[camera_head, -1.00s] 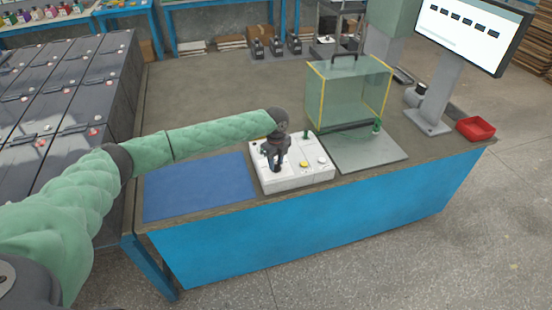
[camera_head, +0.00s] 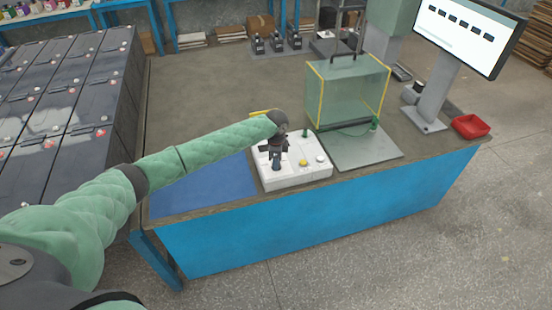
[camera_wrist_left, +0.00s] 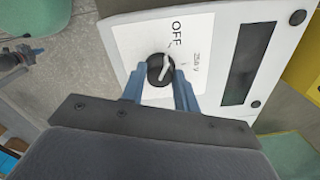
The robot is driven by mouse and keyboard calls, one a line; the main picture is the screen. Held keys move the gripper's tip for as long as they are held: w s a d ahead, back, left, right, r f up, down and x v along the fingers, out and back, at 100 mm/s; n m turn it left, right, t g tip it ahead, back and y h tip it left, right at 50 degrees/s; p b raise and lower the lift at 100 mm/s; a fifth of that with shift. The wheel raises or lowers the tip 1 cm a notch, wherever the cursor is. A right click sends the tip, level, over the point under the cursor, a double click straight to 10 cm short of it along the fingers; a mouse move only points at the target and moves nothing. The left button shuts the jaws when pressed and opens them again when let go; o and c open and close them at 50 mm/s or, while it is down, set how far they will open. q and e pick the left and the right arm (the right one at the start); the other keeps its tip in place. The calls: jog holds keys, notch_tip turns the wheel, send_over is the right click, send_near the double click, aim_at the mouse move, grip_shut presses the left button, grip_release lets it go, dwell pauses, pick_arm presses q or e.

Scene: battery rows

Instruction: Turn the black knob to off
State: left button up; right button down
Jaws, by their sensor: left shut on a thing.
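The black knob (camera_wrist_left: 155,67) with a white pointer mark sits on a white control box, seen close in the left wrist view. "OFF" and "25.6 V" are printed beside it. The pointer slants up and right; I cannot tell exactly which mark it meets. My left gripper (camera_wrist_left: 160,82) has its two blue fingers on either side of the knob and is shut on it. In the head view the left gripper (camera_head: 276,161) reaches down onto the white control box (camera_head: 310,178) and hides the knob. My right gripper is not in view.
A clear yellow-edged enclosure (camera_head: 348,92) stands behind right. A red tray (camera_head: 470,126) is farther right.

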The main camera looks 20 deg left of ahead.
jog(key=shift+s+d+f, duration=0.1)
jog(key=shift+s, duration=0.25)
pick_arm(q)
jog(key=o, duration=1)
jog(key=shift+c, duration=0.2)
jog(key=shift+r, duration=0.15)
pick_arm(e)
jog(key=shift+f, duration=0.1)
pick_arm(q)
jog(key=shift+r, duration=0.25)
notch_tip(320, 180, up, 6)
jog(key=b, duration=0.2)
jog(key=shift+f+b, duration=0.15)
jog(key=shift+b, duration=0.2)
jog(key=shift+r, duration=0.7)
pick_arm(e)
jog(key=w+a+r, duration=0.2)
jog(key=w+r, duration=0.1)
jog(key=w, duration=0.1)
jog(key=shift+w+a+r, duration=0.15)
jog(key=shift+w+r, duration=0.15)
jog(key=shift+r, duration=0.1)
